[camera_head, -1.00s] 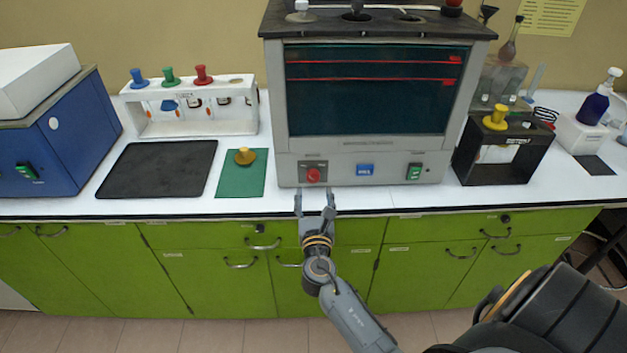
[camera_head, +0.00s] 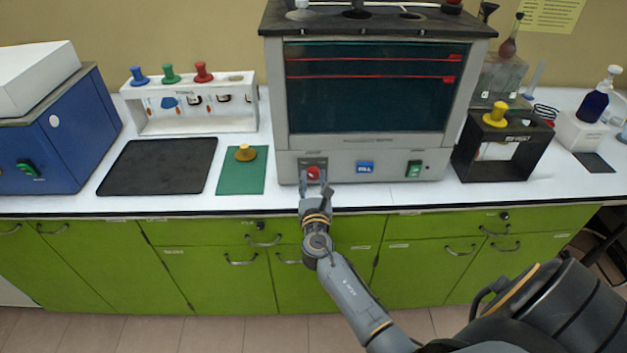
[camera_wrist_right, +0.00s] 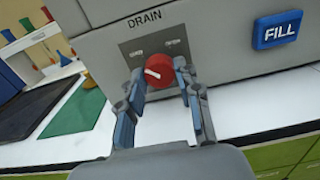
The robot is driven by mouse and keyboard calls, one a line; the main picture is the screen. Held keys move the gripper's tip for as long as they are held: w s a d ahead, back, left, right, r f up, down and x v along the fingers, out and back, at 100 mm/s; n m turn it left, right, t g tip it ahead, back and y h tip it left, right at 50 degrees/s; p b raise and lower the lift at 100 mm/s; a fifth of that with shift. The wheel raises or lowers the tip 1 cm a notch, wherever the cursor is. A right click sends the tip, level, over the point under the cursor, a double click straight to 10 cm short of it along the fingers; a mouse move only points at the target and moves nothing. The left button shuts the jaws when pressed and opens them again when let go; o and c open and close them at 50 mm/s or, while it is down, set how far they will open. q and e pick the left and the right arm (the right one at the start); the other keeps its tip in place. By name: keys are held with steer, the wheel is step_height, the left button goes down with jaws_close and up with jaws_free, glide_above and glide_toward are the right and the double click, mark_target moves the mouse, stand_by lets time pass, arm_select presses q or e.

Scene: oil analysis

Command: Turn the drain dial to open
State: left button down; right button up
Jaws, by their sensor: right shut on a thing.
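The red drain dial (camera_head: 313,173) is on the lower front panel of the grey bath machine (camera_head: 285,165). In the right wrist view the dial (camera_wrist_right: 158,71) sits under the word DRAIN, its white pointer mark aimed to the left and slightly up. My right gripper (camera_head: 314,180) is at the dial, with one finger on each side of it. In the right wrist view the fingers of the right gripper (camera_wrist_right: 162,80) are closed in on the dial's sides. My left gripper is not in view.
A blue FILL button (camera_head: 364,168) and a green switch (camera_head: 414,170) are right of the dial. A black stand (camera_head: 500,150) is right.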

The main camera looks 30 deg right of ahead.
steer(key=shift+m+b, duration=0.3)
steer(key=m+b, duration=0.1)
steer(key=m, duration=0.1)
steer(key=shift+f+m+b, duration=0.15)
steer(key=shift+m+b, duration=0.15)
steer(key=shift+m, duration=0.1)
steer(key=m+b, duration=0.3)
steer(key=m, duration=0.2)
steer(key=m+b, duration=0.2)
steer(key=m, duration=0.3)
steer(key=m+b, duration=0.2)
steer(key=m, duration=0.2)
steer(key=shift+m, duration=0.4)
steer(key=o, duration=1.2)
steer(key=shift+c, duration=0.2)
